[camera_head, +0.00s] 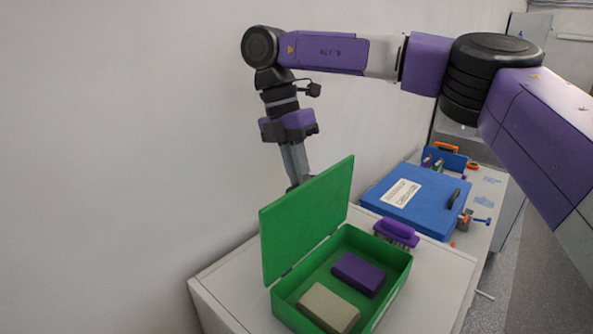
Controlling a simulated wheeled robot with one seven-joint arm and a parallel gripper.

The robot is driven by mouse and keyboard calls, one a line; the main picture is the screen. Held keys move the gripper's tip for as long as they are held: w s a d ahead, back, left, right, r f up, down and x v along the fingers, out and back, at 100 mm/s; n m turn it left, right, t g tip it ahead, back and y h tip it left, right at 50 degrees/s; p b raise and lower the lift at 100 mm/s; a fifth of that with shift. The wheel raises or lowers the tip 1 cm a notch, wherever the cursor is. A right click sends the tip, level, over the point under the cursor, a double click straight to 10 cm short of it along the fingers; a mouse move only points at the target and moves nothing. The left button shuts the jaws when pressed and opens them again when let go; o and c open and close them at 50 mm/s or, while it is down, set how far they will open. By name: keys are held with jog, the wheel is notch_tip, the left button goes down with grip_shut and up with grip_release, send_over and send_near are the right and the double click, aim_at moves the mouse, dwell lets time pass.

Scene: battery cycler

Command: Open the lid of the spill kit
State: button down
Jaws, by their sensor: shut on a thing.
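The spill kit is a green box (403,271) on a white bench top, with its green lid (312,218) standing up, raised well off the box on the hinge side near the wall. Inside lie a purple block (358,273) and a grey-beige block (328,308). My gripper (297,184) points down at the far side of the lid's upper edge. Its fingers are shut on the lid, though the lid partly hides their tips and the exact contact.
A purple brush (397,229) lies just behind the box. A blue case (416,198) with a white label and dark handle sits farther back, with a blue rack (447,157) beyond it. The pale wall (110,150) stands close on the left. Bare bench top is right of the box.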

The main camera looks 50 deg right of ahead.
jog(key=shift+f, duration=0.3)
jog(key=c, duration=1.5)
grip_release()
jog(key=shift+r, duration=0.25)
jog(key=b+v, duration=0.1)
jog(key=v, duration=0.6)
jog(key=shift+w+r, duration=0.1)
jog(key=shift+r, duration=0.15)
